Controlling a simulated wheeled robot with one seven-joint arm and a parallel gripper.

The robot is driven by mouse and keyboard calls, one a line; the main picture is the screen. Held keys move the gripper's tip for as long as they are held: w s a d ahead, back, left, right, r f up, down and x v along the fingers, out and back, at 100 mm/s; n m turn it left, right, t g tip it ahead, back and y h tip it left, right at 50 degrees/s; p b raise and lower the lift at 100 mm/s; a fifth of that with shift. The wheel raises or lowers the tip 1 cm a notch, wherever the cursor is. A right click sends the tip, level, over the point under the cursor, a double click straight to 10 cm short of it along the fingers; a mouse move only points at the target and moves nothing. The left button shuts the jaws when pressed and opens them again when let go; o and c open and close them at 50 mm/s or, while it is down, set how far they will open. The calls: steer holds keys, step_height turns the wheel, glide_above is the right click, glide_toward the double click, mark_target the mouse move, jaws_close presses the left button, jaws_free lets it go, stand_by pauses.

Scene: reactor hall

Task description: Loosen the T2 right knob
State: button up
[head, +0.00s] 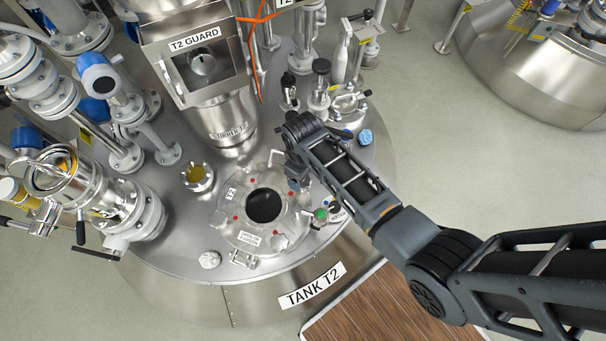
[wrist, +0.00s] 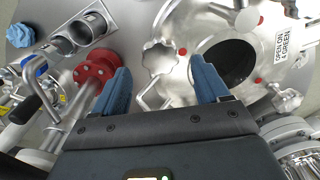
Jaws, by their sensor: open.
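The T2 hatch, a round steel lid with a dark opening and red dots, sits on top of the tank; its rim shows in the head view (head: 228,228). In the wrist view a silver lobed knob (wrist: 160,56) shows beside the dark opening, between and beyond my fingertips. No label on it is readable, so I cannot confirm that it is the right knob. My gripper (wrist: 160,68) is open and empty, with blue fingers apart. In the head view my arm hides part of the hatch's right side.
A red flanged fitting (wrist: 97,70) stands close to my left finger. The T2 guard box (head: 200,62) and its column rise behind the hatch. Pipes (head: 110,110) crowd the left.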

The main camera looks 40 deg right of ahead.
steer(key=m+b, duration=0.1)
steer(key=m, duration=0.5)
steer(key=shift+f, duration=0.1)
steer(key=shift+r+m+p, duration=0.3)
steer(key=shift+m+p, duration=0.4)
steer(key=shift+m, duration=0.2)
steer(key=m+p, duration=0.1)
steer(key=m, duration=0.2)
steer(key=shift+m+p, duration=0.4)
steer(key=m+p, duration=0.2)
steer(key=m, duration=0.4)
steer(key=shift+f, duration=0.1)
steer(key=m+p, duration=0.1)
steer(key=m, duration=0.1)
steer(key=shift+m, duration=0.3)
steer(key=m, duration=0.3)
steer(key=shift+f, duration=0.15)
steer(key=shift+m, duration=0.4)
step_height(320, 180, down, 6)
steer(key=b, duration=0.4)
steer(key=shift+b, duration=0.3)
